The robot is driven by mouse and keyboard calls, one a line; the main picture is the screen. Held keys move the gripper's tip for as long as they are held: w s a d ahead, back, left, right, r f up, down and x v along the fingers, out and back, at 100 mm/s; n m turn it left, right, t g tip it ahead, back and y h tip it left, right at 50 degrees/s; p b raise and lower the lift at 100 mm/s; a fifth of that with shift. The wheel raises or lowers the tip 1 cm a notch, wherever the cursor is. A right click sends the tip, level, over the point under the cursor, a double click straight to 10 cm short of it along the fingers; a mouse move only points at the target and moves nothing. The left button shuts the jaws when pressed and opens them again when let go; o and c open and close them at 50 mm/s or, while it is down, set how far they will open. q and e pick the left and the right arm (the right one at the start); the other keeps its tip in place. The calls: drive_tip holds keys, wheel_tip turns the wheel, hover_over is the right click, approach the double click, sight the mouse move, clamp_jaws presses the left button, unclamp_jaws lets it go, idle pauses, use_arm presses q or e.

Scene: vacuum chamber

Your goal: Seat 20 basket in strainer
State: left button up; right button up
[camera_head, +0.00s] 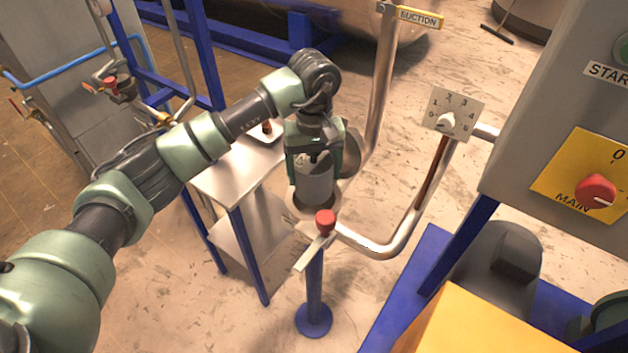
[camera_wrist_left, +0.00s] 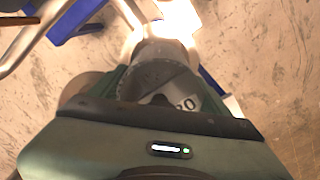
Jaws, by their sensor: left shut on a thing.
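My left gripper (camera_head: 314,158) points down and is shut on the basket (camera_head: 315,183), a grey mesh-like cylinder. The basket is upright, directly over the strainer (camera_head: 299,209), a metal body on the pipe. Its lower end meets the strainer's opening in the picture; how deep it sits I cannot tell. In the left wrist view the basket (camera_wrist_left: 155,78) is between the fingers, with a partly hidden "20" marking on its top. The strainer's mouth is mostly hidden behind the basket. My right gripper is in neither view.
A round grey disc (camera_head: 350,152), perhaps the strainer's lid, stands just right of the gripper. A red-knobbed valve handle (camera_head: 325,222) is in front of the strainer. A metal side table (camera_head: 232,170) is at the left; bent pipes (camera_head: 400,235) and a control cabinet (camera_head: 570,110) at the right.

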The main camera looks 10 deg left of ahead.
use_arm(q)
drive_tip(key=shift+f, duration=0.25)
drive_tip(key=shift+d+f, duration=0.1)
drive_tip(key=shift+f, duration=0.25)
wheel_tip(320, 180, down, 3)
drive_tip(key=shift+f+p, duration=0.2)
drive_tip(key=shift+p, duration=0.5)
drive_tip(key=shift+f, duration=0.2)
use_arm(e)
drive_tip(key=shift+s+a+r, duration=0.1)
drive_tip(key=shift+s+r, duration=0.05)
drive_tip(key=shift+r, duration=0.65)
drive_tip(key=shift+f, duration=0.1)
